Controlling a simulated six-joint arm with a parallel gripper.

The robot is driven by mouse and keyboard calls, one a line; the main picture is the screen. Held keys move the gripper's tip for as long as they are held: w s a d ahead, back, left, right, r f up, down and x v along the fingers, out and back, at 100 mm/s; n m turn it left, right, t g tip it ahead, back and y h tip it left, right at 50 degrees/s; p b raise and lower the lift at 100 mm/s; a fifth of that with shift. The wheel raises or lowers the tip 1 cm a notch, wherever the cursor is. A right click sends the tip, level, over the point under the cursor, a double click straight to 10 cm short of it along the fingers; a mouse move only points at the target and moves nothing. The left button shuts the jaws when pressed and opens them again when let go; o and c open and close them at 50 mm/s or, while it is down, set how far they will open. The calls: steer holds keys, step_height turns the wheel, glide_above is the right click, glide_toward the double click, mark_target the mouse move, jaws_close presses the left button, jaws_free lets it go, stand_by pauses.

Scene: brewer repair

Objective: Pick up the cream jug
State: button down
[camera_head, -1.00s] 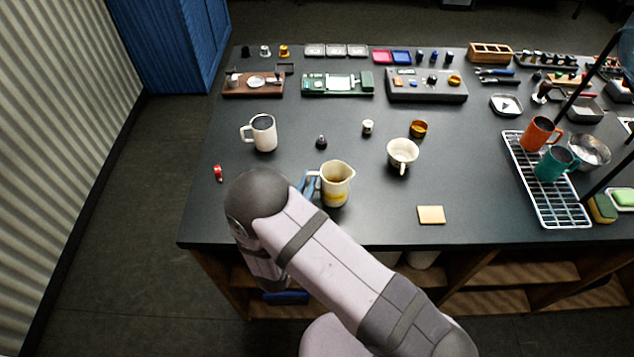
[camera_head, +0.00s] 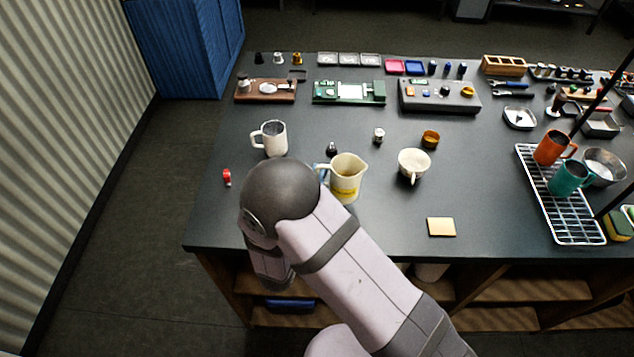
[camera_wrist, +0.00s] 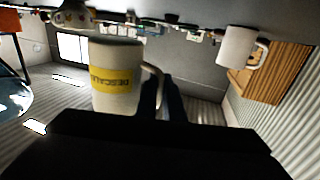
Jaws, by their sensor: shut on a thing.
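The cream jug (camera_head: 346,184) is upright, with a yellow label and a spout to the right. In the head view it appears raised a little above the dark bench, near its front left part. In the wrist view the jug (camera_wrist: 112,97) fills the centre left, shown upside down, with lettering on its yellow label. My gripper (camera_wrist: 160,95) is shut on the jug's handle, its two dark fingers at the handle side.
A white mug (camera_head: 275,139) stands behind and left of the jug, and a white cup (camera_head: 413,167) to its right. A small black knob (camera_head: 332,149) is just behind it.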

steer(key=shift+r+b, duration=0.4)
steer(key=shift+r, duration=1.9)
steer(key=shift+r, duration=0.1)
